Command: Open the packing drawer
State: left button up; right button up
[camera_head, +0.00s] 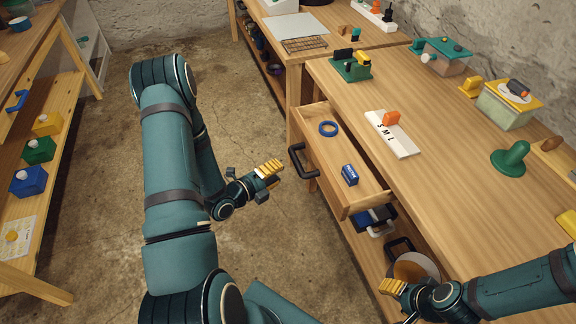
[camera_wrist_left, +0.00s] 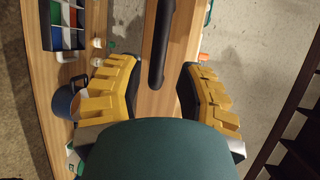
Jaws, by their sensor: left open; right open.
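A wooden drawer (camera_head: 336,165) stands pulled out from the workbench in the head view, with a blue ring (camera_head: 328,128) and a small blue block (camera_head: 349,175) inside. Its black bar handle (camera_head: 298,160) is on the front. My left gripper (camera_head: 270,178) is open just left of this handle. In the left wrist view a black handle (camera_wrist_left: 160,35) runs between the open yellow fingers, with gaps on both sides; contact is not visible. My right gripper (camera_head: 400,292) is open at the lower right, by a round bowl-like thing (camera_head: 414,268). No label shows which drawer is for packing.
The workbench top (camera_head: 440,185) holds a white S M L board (camera_head: 391,134) and a green pestle-like thing (camera_head: 511,158). A shelf (camera_head: 65,110) stands left. Floor between is clear.

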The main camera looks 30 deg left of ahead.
pick_arm(q)
jog(key=v, duration=0.3)
jog(key=shift+s+r, duration=0.1)
jog(key=shift+s, duration=0.15)
dwell(0.4)
jog(key=s+d+f+n+g+y, duration=0.1)
jog(key=d+f+n+g, duration=0.6)
jog(key=d+f+n, duration=0.4)
jog(key=s+d+f+n+g, duration=0.1)
jog(key=s+d+n+g, duration=0.8)
jog(key=s+d+n, duration=0.4)
jog(key=w+r+t, duration=0.2)
jog(key=w+r, duration=0.2)
jog(key=w, duration=0.1)
jog(key=shift+w+d+r+m+h, duration=0.3)
jog(key=shift+w+d+r, duration=0.05)
jog(key=shift+d, duration=0.05)
